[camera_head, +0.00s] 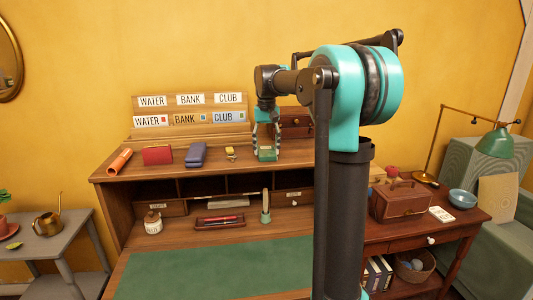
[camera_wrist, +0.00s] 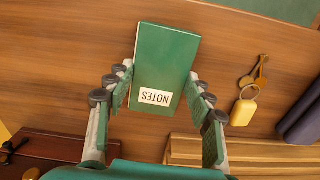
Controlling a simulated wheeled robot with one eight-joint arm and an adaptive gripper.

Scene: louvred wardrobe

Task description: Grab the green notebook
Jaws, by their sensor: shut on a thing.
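The green notebook (camera_wrist: 165,58) has a white label reading NOTES and sits between my gripper's fingers in the wrist view. My gripper (camera_wrist: 160,88) is shut on it, with one padded finger against each side edge.
A yellow key tag with keys (camera_wrist: 244,110) and a dark blue case (camera_wrist: 303,115) lie beside the notebook. A red case (camera_head: 157,155) and an orange roll (camera_head: 119,161) lie farther left. Stepped wooden letter racks (camera_head: 190,132) and a small drawer box (camera_head: 297,122) stand behind.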

